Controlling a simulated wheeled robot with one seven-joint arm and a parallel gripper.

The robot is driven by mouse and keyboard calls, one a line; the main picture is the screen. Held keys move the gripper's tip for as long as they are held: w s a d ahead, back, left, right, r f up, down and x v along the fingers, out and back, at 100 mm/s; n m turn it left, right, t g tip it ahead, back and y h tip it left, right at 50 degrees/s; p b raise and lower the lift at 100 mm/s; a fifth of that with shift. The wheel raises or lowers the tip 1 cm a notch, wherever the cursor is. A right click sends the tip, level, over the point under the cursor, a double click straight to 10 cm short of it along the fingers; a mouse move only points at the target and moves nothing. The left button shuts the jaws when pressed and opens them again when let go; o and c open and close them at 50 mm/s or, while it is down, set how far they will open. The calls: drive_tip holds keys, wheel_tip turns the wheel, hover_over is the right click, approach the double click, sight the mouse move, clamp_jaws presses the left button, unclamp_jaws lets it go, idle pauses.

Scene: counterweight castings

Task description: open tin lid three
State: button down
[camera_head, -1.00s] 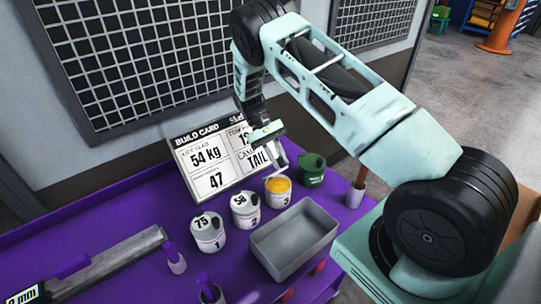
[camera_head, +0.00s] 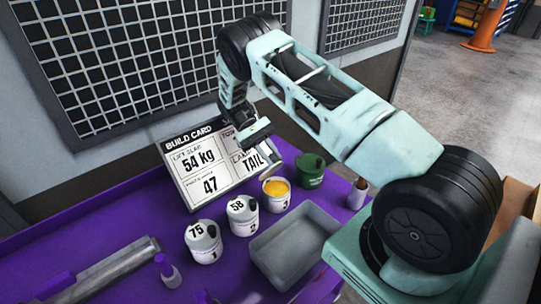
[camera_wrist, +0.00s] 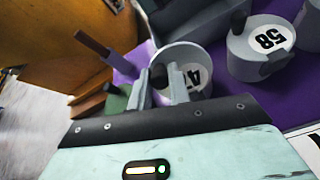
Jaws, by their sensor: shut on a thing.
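Tin three (camera_head: 276,195) stands open on the purple bench in the head view, its orange-yellow inside showing. My gripper (camera_wrist: 159,88) is shut on a round lid marked 47 (camera_wrist: 194,76), with the lid's dark knob between the fingers in the wrist view. In the head view my gripper (camera_head: 262,146) is above the bench, in front of the build card and up and left of tin three. The held lid is hard to make out there. Tin two (camera_head: 243,216), marked 58, and tin one (camera_head: 203,241), marked 75, stand lidded to the left of tin three.
An empty grey tray (camera_head: 294,246) lies in front of the tins. A green container (camera_head: 310,170) and a small bottle (camera_head: 358,194) stand to the right. The build card (camera_head: 208,172) leans behind the tins. A long grey bar (camera_head: 118,268) lies at the left.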

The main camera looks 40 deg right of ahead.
drive_tip(key=c, duration=1.3)
unclamp_jaws()
drive_tip(key=shift+w, duration=0.15)
drive_tip(key=shift+w+b, duration=0.3)
drive_tip(key=shift+b, duration=0.05)
drive_tip(key=p+v, duration=0.3)
drive_tip(key=v, duration=0.3)
drive_tip(key=shift+w+r, duration=0.2)
drive_tip(key=shift+r, duration=0.2)
drive_tip(key=shift+p, duration=0.3)
drive_tip(key=shift+f, duration=0.1)
